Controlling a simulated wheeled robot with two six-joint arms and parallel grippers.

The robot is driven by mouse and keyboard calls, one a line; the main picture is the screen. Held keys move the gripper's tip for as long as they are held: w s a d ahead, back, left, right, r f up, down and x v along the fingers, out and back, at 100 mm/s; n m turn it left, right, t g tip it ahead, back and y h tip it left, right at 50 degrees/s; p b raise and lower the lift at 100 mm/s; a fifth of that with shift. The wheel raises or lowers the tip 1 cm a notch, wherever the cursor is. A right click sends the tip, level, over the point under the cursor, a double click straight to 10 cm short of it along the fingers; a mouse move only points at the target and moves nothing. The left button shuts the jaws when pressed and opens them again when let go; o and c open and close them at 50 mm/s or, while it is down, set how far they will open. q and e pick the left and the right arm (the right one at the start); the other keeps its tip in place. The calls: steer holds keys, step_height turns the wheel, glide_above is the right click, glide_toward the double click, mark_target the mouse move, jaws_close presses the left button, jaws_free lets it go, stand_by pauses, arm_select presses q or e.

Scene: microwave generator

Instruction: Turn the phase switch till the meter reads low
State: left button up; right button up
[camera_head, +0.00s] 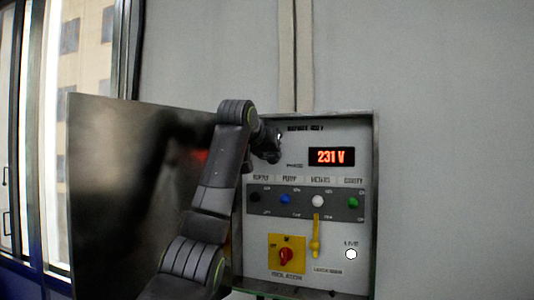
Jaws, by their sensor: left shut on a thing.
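The meter (331,157) on the panel is a black display with red digits reading 231 V. The word PHASE is printed to its left. My left gripper (272,150) is at the upper left of the panel, beside that label, with its arm coming up from below. It is shut on what seems to be the phase switch. The switch itself is hidden behind the gripper, so its setting cannot be read. My right gripper is not in view.
A row of coloured knobs, including a blue one (285,199) and a green one (353,203), runs below the meter. A red isolator (286,256) on a yellow plate and a yellow lever (316,240) sit lower. The open cabinet door (110,200) stands at left.

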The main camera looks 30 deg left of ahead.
arm_select(q)
steer(key=m+y, duration=0.2)
steer(key=m, duration=0.1)
steer(key=d+f+m+y, duration=0.1)
steer(key=m+y, duration=0.1)
steer(key=m, duration=0.1)
steer(key=m+y+b, duration=0.1)
steer(key=m+y, duration=0.1)
steer(key=m, duration=0.2)
steer(key=shift+w+d+f+t, duration=0.15)
steer(key=shift+w+d+t, duration=0.05)
steer(key=shift+d+t, duration=0.1)
steer(key=shift+f+m+t+y+b, duration=0.2)
steer(key=shift+m+t+y+b, duration=0.45)
steer(key=shift+m, duration=0.95)
steer(key=o, duration=1)
